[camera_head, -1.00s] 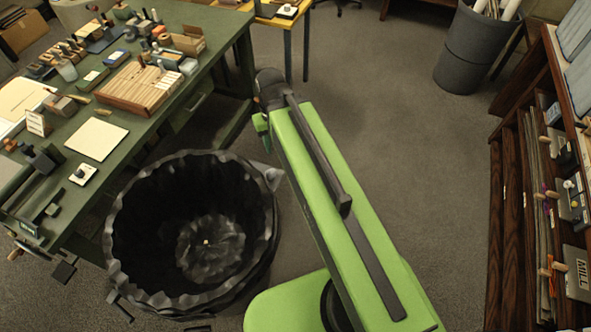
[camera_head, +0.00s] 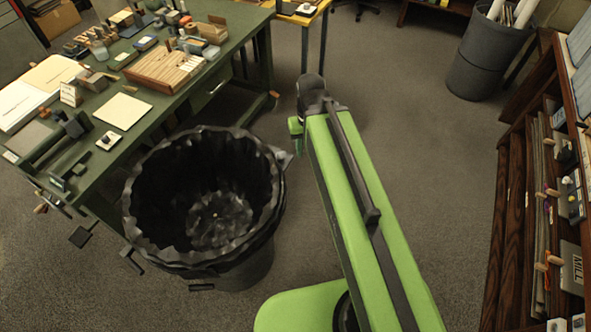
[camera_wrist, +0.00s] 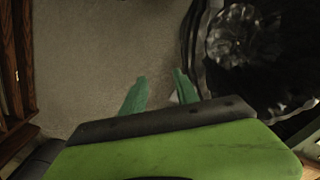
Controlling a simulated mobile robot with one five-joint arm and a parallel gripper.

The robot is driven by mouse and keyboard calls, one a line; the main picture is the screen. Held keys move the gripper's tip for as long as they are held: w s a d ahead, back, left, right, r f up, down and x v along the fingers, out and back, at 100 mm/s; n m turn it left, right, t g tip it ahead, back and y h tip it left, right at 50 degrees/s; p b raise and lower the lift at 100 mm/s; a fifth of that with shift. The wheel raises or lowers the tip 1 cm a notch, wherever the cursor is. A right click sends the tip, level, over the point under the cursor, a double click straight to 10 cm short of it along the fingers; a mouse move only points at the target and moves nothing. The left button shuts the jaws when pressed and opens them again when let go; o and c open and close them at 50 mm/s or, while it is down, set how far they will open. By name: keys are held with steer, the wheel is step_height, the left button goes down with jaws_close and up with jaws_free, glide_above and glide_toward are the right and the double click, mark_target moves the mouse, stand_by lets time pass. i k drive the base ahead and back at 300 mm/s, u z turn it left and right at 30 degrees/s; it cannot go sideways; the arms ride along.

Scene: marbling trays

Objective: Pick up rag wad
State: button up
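I cannot make out a rag wad for certain in either view. A black-lined bin (camera_head: 262,243) stands left of my arm in the head view; its crumpled liner floor holds a tiny pale speck too small to identify. The bin also shows at the upper right of the wrist view (camera_wrist: 197,45). My gripper (camera_wrist: 159,76) has its two green fingers apart, with bare carpet between and beyond them. A small pale patch beside the right finger is partly hidden. In the head view the gripper (camera_head: 296,130) hangs just right of the bin's rim.
A green workbench (camera_head: 150,125) with blocks, cards and tools stands at the left. A dark wooden rack (camera_head: 508,215) lines the right side. A grey bin with rolls (camera_head: 474,68) stands at the back right. The carpet (camera_head: 425,150) between is clear.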

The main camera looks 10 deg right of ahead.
mark_target(279, 156)
steer(key=u, duration=0.35)
steer(key=i, duration=0.45)
steer(key=u, duration=3.45)
steer(key=k, duration=1.7)
steer(key=z, duration=0.75)
steer(key=i, duration=0.1)
steer(key=z, duration=0.05)
